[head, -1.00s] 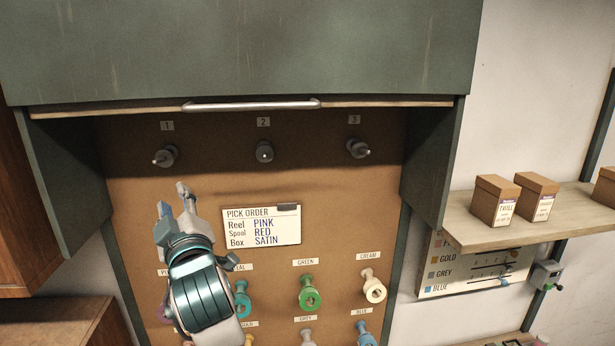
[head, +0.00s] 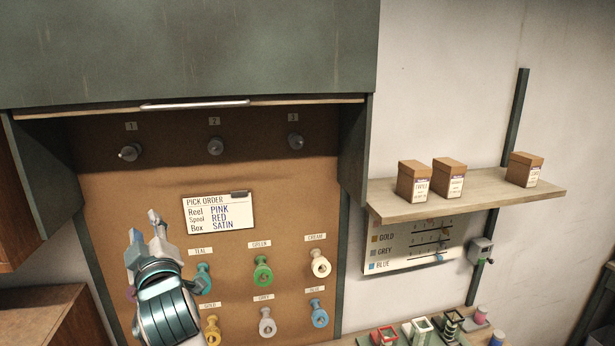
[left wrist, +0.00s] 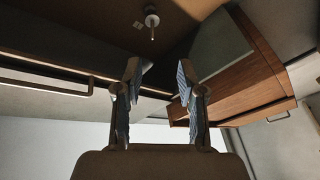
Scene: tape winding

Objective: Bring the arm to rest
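My left gripper (head: 148,238) is raised in front of the brown pegboard (head: 150,185), at its lower left, with nothing between its fingers. In the left wrist view its two fingers (left wrist: 158,85) stand apart and empty. One peg (left wrist: 152,18) shows beyond them in that view. My right gripper is in neither view.
A pick order card (head: 218,213) reads pink, red, satin. Spools hang below it, including a green one (head: 263,271) and a cream one (head: 320,264). Three bare pegs are above. A shelf (head: 480,195) holds three boxes. Reels stand on a surface at lower right.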

